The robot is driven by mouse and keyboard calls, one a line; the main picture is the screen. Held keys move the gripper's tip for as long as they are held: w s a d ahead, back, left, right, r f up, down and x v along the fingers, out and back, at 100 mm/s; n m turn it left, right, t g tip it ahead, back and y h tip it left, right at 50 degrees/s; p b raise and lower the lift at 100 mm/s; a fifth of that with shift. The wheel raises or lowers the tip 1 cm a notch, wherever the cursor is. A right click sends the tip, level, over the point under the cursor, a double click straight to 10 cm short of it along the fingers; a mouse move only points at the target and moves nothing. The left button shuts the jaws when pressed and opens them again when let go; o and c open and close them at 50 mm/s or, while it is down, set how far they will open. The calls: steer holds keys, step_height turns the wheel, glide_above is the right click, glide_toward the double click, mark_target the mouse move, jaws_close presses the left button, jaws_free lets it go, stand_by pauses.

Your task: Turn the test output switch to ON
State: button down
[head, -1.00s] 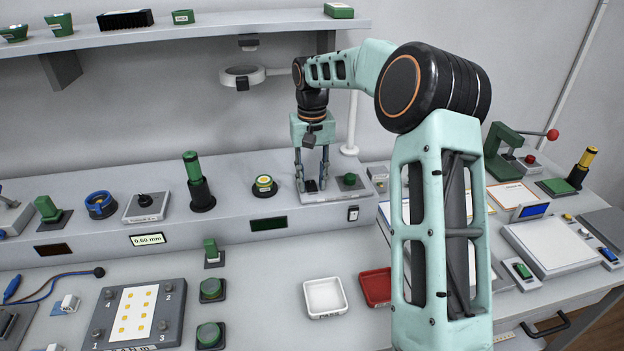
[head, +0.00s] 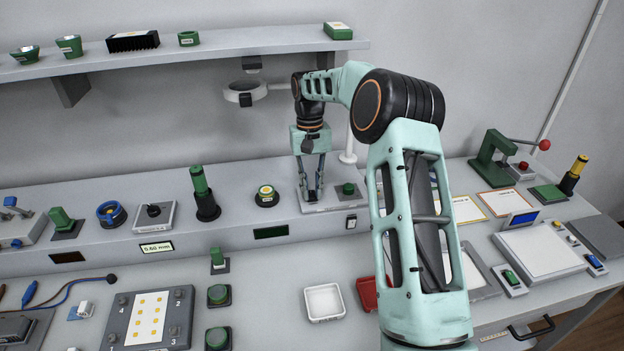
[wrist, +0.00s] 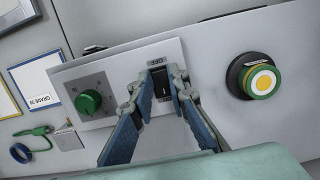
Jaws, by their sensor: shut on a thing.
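The test output switch is a small black rocker or toggle (wrist: 160,79) on a light panel plate, with a label reading OFF upside down beside it in the wrist view. My gripper (wrist: 163,88) is shut on the switch, one finger on each side, and partly hides it. In the head view my gripper (head: 312,196) points down at the plate (head: 335,207) on the raised back ledge. The switch is mostly hidden there by the fingers, and its exact position cannot be told.
A green knob (wrist: 88,102) sits on the same plate, also visible in the head view (head: 348,188). A ring magnifier (head: 244,92) hangs behind my gripper.

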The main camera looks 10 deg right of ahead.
steer(key=p, duration=0.3)
steer(key=shift+w+r+g, duration=0.3)
steer(key=shift+r+g, duration=0.1)
steer(key=g+p, duration=0.1)
steer(key=p, duration=0.2)
steer(key=shift+w+f, duration=0.1)
steer(key=shift+f, duration=0.1)
steer(key=c, duration=1.8)
jaws_free()
steer(key=shift+f, duration=0.15)
steer(key=shift+c, duration=0.2)
steer(key=b, duration=0.3)
steer(key=shift+f+t, duration=0.25)
steer(key=shift+t, duration=0.05)
steer(key=s+t+b, duration=0.1)
steer(key=t+b, duration=0.2)
steer(key=b, duration=0.8)
steer(key=shift+s+f, duration=0.1)
steer(key=shift+s, duration=0.05)
